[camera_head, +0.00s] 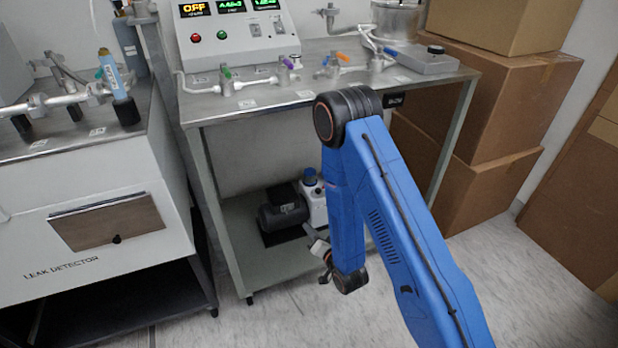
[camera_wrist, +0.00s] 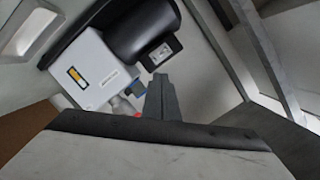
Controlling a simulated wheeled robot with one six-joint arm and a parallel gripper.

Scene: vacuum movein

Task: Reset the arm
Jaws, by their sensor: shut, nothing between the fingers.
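My blue arm rises from the lower right in the head view, bends at a black elbow joint before the table, and hangs down. My gripper (camera_head: 325,277) is at its low end, small and partly hidden by the arm, in front of the table's lower shelf. In the wrist view my gripper (camera_wrist: 160,88) shows as dark fingers together, with nothing between them. Beyond it is a white and black pump (camera_wrist: 104,70), tilted in that view. The same pump (camera_head: 283,207) sits on the lower shelf in the head view.
The steel table (camera_head: 250,104) carries valves and a control box (camera_head: 232,36) reading OFF. The leak detector cabinet (camera_head: 85,235) stands left. Cardboard boxes (camera_head: 492,100) are stacked right. Floor (camera_head: 520,290) is clear at the lower right.

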